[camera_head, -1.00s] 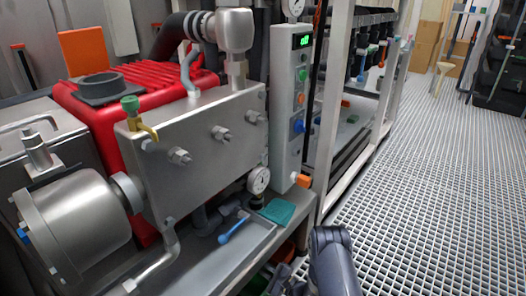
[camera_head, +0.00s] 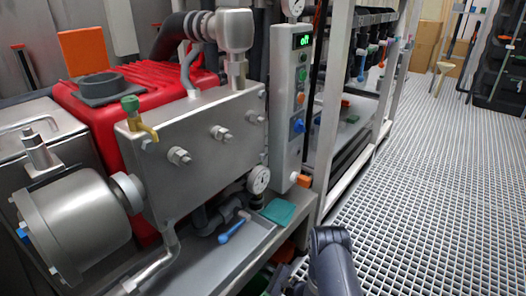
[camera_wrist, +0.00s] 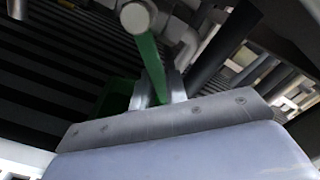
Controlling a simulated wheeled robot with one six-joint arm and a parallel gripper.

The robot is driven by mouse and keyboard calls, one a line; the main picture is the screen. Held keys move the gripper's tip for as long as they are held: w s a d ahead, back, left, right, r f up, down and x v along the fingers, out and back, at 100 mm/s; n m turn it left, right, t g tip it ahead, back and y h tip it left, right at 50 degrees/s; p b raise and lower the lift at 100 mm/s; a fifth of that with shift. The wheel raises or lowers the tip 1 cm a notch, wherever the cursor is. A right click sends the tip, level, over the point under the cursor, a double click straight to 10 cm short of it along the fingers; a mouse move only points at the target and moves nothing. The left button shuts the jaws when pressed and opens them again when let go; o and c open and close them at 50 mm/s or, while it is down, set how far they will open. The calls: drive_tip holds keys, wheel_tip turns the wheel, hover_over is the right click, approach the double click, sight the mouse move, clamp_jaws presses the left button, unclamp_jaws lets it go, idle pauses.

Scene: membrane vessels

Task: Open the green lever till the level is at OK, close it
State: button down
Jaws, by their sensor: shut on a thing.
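The green lever (camera_wrist: 151,64) shows in the wrist view as a long green bar. It runs down from a pale round fitting (camera_wrist: 137,16) to between the fingers of my gripper (camera_wrist: 159,93). The gripper is shut on the lever, with a finger on each side of it. In the head view the lever is not visible, and only part of my arm shows at the bottom edge. A grey control box (camera_head: 291,105) carries a lit green display (camera_head: 303,40). Its characters are too small to read surely.
A steel block (camera_head: 200,150) with a small yellow valve (camera_head: 140,120) and a red tank stand at left. The grated floor (camera_head: 430,190) at right is clear.

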drive_tip(key=shift+s+a+f+m, duration=0.4)
drive_tip(key=shift+s+m, duration=0.25)
drive_tip(key=shift+m, duration=1)
drive_tip(key=shift+s+a+f+m, duration=0.3)
drive_tip(key=shift+s+a+m, duration=0.3)
drive_tip(key=shift+m, duration=1)
drive_tip(key=shift+s+a+f+m, duration=0.4)
drive_tip(key=shift+s+m, duration=0.25)
drive_tip(key=shift+m, duration=1)
drive_tip(key=c, duration=1.4)
unclamp_jaws()
drive_tip(key=shift+r, duration=0.1)
drive_tip(key=p+v, duration=0.3)
drive_tip(key=v, duration=0.7)
drive_tip(key=shift+s+d, duration=0.25)
drive_tip(key=shift+s, duration=0.05)
drive_tip(key=shift+w+a, duration=0.1)
